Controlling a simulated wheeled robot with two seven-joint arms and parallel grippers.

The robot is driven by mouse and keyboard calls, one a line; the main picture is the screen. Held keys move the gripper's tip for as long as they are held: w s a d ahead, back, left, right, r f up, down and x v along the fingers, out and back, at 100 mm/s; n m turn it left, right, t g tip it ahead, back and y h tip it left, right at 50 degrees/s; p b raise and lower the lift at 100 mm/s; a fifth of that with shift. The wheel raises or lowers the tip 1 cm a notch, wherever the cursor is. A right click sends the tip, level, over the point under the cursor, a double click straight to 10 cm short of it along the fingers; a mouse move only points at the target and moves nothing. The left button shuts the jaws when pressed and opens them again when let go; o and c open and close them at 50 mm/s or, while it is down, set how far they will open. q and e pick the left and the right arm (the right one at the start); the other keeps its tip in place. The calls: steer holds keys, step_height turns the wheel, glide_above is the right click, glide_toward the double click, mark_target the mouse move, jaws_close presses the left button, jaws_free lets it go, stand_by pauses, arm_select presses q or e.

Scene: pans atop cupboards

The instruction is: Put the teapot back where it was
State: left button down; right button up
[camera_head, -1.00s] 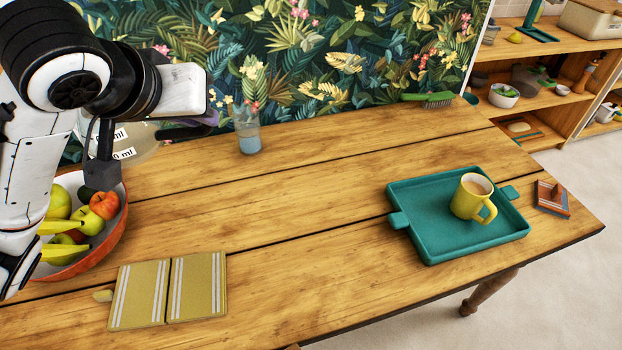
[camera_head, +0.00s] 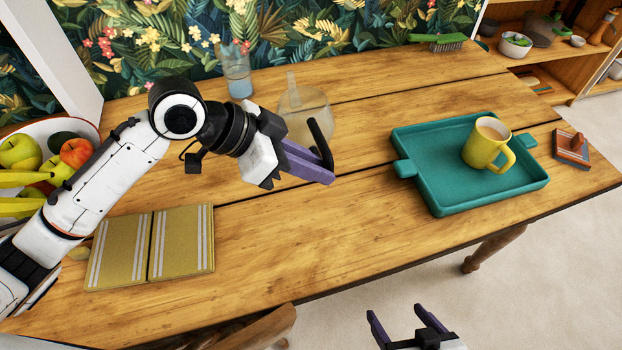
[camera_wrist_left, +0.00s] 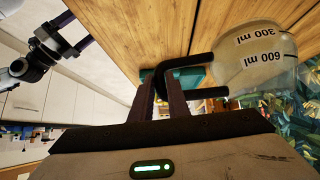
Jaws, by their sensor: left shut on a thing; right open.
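The teapot (camera_head: 304,112) is a clear glass vessel with a black handle, in the middle of the head view over the table (camera_head: 250,235). My left gripper (camera_head: 318,170) is shut on its handle. In the left wrist view the fingers (camera_wrist_left: 166,98) clasp the black handle, and the glass (camera_wrist_left: 260,62) shows "300 ml" and "600 ml" marks. I cannot tell whether its base touches the table. My right gripper (camera_head: 398,316) is open and empty in front of the table's front edge.
A teal tray (camera_head: 424,194) with a yellow mug (camera_head: 482,148) is at right, beside a small brown-red object (camera_head: 572,148). A glass of water (camera_head: 239,78), green brush (camera_head: 440,42), fruit bowl (camera_head: 80,133) and yellow striped mat (camera_head: 182,243) surround bare wood.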

arm_select(q)
steer(key=shift+f, duration=3)
steer(key=c, duration=1.7)
jaws_free()
steer(key=shift+f, duration=0.15)
steer(key=v, duration=1.2)
